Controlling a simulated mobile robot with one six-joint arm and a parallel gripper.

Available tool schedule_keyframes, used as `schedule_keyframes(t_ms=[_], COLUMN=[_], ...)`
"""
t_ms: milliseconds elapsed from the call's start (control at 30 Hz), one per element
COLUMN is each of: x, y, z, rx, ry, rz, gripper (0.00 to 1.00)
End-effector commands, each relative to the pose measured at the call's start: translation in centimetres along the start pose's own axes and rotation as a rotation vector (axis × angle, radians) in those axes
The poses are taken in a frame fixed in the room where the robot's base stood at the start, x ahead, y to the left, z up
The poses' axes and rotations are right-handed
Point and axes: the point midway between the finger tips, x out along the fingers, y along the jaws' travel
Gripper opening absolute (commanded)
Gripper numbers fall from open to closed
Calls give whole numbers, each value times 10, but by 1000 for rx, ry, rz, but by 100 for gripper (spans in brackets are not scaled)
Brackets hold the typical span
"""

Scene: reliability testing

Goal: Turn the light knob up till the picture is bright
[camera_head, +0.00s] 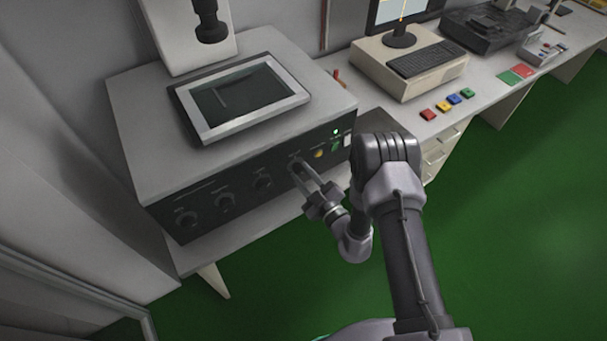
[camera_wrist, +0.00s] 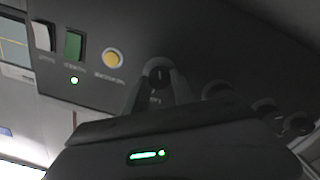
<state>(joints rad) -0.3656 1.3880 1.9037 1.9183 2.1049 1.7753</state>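A dark front panel on a grey machine (camera_head: 130,120) carries a row of dark round knobs. My gripper (camera_head: 299,166) is at the rightmost knob (camera_wrist: 158,73), reaching it from the front right. In the wrist view its two fingers (camera_wrist: 158,78) stand one on each side of this knob, with the tips close to its sides. I cannot tell whether they press on it. The label below the knob is too small to read. The screen (camera_head: 238,97) on top of the machine is dark, with a faint grey shape in it.
Right of that knob are a yellow button (camera_wrist: 113,59), a green switch (camera_wrist: 75,45) and a pale switch (camera_wrist: 43,37). The other knobs (camera_head: 262,181) lie to the left. A keyboard (camera_head: 425,60) and coloured buttons (camera_head: 428,114) are farther along the bench. The green floor in front is clear.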

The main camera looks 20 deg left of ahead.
Motion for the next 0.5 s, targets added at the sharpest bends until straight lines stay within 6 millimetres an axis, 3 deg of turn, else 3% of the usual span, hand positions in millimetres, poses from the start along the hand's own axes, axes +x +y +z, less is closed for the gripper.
schedule_keyframes(t_ms=[33, 100, 400, 500], x=[-1, -1, -1, -9], y=[-1, -1, 0, 0], z=[1, 1, 0, 0], rx=[1, 0, 0, -1], ry=[-2, -2, -1, -2], rz=[-3, -2, -1, -1], gripper=[38, 52, 52, 52])
